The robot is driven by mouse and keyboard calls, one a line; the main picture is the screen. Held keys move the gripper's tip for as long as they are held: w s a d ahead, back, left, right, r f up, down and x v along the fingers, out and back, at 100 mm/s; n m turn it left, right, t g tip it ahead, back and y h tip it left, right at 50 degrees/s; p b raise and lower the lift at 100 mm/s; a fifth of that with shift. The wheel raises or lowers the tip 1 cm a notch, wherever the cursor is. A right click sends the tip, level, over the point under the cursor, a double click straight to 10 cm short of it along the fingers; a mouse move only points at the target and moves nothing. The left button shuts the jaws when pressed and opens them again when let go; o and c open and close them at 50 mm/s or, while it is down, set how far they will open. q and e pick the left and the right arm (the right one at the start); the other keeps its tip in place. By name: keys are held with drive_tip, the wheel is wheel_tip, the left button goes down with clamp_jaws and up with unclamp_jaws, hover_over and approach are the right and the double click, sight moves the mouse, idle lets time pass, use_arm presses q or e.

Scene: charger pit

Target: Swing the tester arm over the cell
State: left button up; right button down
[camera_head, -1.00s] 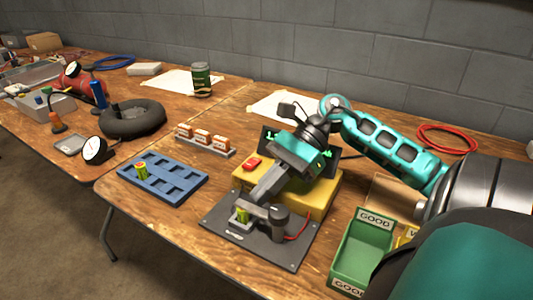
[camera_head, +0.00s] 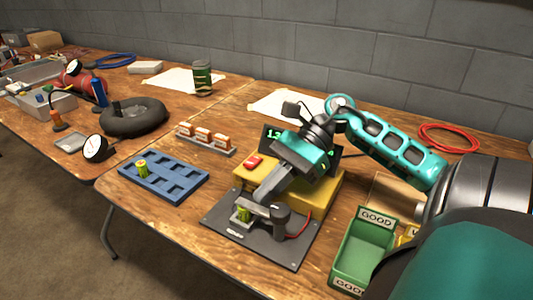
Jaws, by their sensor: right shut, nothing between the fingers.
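The tester stands on a dark base plate (camera_head: 230,230) with a round post at its right. Its grey tester arm (camera_head: 265,211) reaches left from the post to above the yellow-green cell (camera_head: 243,215), which stands in a seat on the plate. The arm's end looks to be over the cell; whether it touches is hard to tell. My right gripper (camera_head: 262,198) is shut and empty, its fingertips close behind the tester arm. Contact cannot be told. A yellow tester box (camera_head: 324,199) with a dark display (camera_head: 273,134) showing green digits sits behind, partly hidden by my gripper. My left gripper is out of view.
A blue tray (camera_head: 185,187) with one cell (camera_head: 142,168) lies left. A rack of orange-and-white packs (camera_head: 203,136) is behind it. A green GOOD bin (camera_head: 358,262) stands right of the plate, near my right arm. Bare wood lies between tray and plate.

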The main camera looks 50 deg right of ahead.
drive_tip(key=shift+s+a+f, duration=0.1)
drive_tip(key=shift+s+a, duration=0.05)
drive_tip(key=shift+s, duration=0.25)
use_arm(q)
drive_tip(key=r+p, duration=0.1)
drive_tip(key=p, duration=0.1)
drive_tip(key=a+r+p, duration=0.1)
drive_tip(key=p, duration=0.1)
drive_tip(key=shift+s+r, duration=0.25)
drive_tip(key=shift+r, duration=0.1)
use_arm(e)
wheel_tip(320, 180, up, 20)
drive_tip(key=shift+w+d, duration=0.2)
drive_tip(key=shift+w, duration=0.1)
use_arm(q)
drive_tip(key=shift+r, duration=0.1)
use_arm(e)
drive_tip(key=shift+r, duration=0.25)
